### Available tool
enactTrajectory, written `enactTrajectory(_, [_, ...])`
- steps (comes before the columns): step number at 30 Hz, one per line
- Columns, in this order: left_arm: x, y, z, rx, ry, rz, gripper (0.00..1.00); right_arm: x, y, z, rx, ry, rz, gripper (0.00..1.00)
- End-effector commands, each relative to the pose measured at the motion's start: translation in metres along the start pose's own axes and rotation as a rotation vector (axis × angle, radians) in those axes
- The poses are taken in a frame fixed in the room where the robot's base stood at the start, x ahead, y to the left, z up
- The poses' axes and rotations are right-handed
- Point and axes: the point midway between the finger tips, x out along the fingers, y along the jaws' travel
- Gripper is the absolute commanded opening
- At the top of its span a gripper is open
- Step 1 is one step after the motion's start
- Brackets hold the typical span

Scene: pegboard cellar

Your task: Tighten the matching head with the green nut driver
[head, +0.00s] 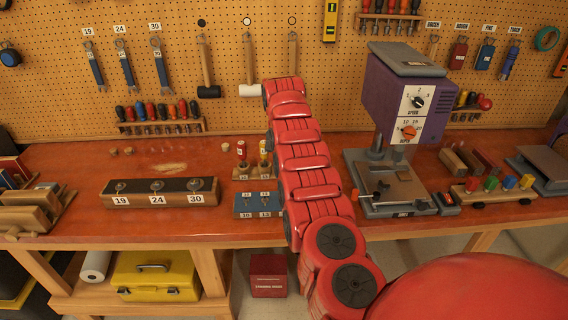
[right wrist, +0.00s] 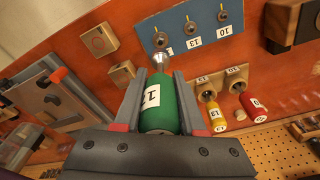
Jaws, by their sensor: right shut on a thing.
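The green nut driver (right wrist: 160,105) is in the right wrist view, with a white label on its handle that I cannot read fully. My right gripper (right wrist: 159,86) is shut on its handle. The driver's metal socket points at the lower edge of the blue board (right wrist: 178,18), which bears several bolt heads (right wrist: 193,27) with number labels, 10 and 13 among them. The socket covers part of the board there; I cannot tell if it touches a head. In the head view, the blue board (head: 243,207) is partly hidden by my red arm. My left gripper is not in view.
A yellow driver (right wrist: 213,113) and a red driver (right wrist: 252,105) stand in a wooden rack beside the board. A purple drill press (head: 405,95) stands right of my arm. A dark block labelled 19, 24, 30 (head: 133,190) lies left on the orange bench.

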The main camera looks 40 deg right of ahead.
Motion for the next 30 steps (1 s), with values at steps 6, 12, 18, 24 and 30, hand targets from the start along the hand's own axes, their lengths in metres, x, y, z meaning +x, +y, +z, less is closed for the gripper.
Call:
enactTrajectory(6, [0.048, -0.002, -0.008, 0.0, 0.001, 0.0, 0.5, -0.018, -0.002, -0.002, -0.346, -0.022, -0.041, 0.0])
enactTrajectory(12, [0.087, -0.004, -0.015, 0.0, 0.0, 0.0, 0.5, -0.024, -0.002, -0.002, -0.757, -0.019, -0.092, 0.0])
enactTrajectory(18, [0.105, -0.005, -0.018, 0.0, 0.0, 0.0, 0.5, -0.024, -0.002, -0.002, -1.014, -0.002, -0.121, 0.0])
enactTrajectory(24, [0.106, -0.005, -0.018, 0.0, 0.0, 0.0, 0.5, -0.018, -0.002, -0.001, -1.078, 0.002, -0.128, 0.0])
enactTrajectory(30, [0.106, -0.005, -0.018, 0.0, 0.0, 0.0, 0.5, -0.003, -0.001, 0.001, -1.076, -0.003, -0.127, 0.0])
